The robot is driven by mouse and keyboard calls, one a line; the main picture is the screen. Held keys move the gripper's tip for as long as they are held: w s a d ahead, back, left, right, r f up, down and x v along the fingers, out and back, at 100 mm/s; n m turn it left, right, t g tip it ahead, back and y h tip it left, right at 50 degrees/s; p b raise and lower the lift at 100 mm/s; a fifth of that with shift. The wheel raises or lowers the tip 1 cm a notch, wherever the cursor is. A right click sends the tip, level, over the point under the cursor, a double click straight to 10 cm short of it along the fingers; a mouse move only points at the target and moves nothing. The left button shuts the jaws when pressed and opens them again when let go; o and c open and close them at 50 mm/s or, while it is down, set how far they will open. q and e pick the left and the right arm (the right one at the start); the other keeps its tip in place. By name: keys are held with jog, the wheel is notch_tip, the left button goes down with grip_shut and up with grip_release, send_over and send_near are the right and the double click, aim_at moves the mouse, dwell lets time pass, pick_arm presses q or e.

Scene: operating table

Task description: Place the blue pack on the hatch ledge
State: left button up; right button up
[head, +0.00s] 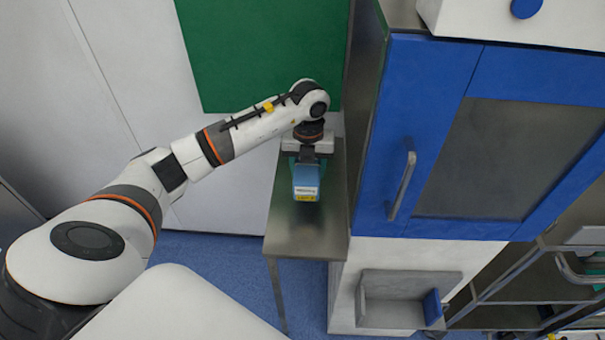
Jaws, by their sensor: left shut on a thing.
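The blue pack (306,178) is a small blue box with a white and yellow label on its near end. My left gripper (307,155) is shut on it from behind, and the arm reaches in from the left. The pack is over the narrow steel ledge (308,229) in front of the green hatch panel (262,50). I cannot tell whether the pack touches the ledge or hangs just above it. The gripper's fingers are largely hidden. My right gripper is not in view.
A blue cabinet (396,120) with a metal handle (402,186) stands close on the ledge's right. A grey open bin (395,300) is below it. Steel shelving (500,290) is at the lower right. The near part of the ledge is clear.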

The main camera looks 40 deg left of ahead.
pick_arm(q)
jog(key=shift+f, duration=0.5)
jog(key=shift+a+f, duration=0.1)
jog(key=shift+f, duration=0.1)
notch_tip(320, 180, down, 3)
jog(key=shift+s+f, duration=0.1)
jog(key=shift+f, duration=0.25)
jog(key=o, duration=1.1)
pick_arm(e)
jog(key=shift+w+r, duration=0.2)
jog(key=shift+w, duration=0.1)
